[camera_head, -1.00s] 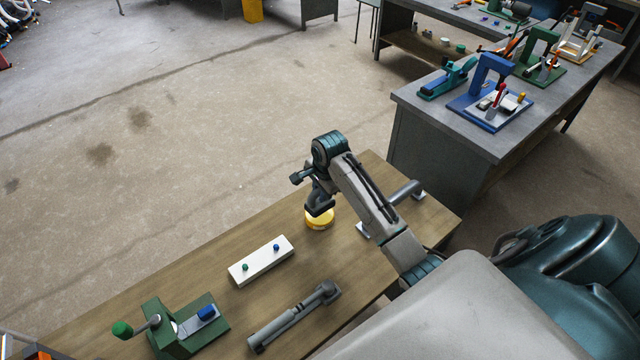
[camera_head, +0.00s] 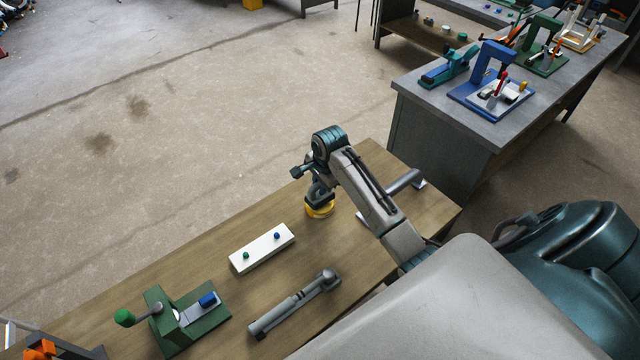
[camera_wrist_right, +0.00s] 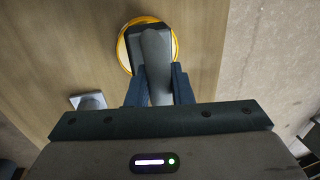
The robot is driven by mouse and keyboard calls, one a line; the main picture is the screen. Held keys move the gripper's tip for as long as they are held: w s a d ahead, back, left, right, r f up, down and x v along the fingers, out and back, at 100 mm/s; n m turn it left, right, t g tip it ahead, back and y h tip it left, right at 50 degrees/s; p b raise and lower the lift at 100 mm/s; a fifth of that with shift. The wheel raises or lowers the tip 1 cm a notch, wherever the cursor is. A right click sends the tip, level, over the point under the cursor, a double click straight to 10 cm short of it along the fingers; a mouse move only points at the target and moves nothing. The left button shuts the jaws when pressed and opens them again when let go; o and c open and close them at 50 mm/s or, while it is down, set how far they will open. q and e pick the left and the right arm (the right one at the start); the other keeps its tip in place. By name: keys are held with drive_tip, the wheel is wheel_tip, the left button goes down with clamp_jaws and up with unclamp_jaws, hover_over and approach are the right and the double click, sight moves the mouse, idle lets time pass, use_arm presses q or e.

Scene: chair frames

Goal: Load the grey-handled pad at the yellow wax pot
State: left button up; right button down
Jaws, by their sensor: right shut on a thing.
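The yellow wax pot (camera_head: 320,211) stands on the wooden bench, and its round yellow rim (camera_wrist_right: 123,55) shows in the right wrist view around a pale inside. My right gripper (camera_head: 319,192) is above the pot, pointing down. In the right wrist view its dark fingers (camera_wrist_right: 160,85) are shut on the grey handle of the pad (camera_wrist_right: 155,50). The pad's dark block lies over the pot's opening, within the rim as seen from above. I cannot tell whether it touches the wax. My left gripper is not in view.
On the wooden bench (camera_head: 215,235) are a white strip (camera_head: 262,250) with a green and a blue knob, a grey tool (camera_head: 295,303), a green fixture (camera_head: 185,318) and a grey bar (camera_head: 403,182) beside my right arm. A grey bench (camera_head: 440,125) with several fixtures stands behind right.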

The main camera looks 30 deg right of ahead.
drive_tip(key=shift+f, duration=0.55)
idle(1.4)
drive_tip(key=shift+r, duration=3.55)
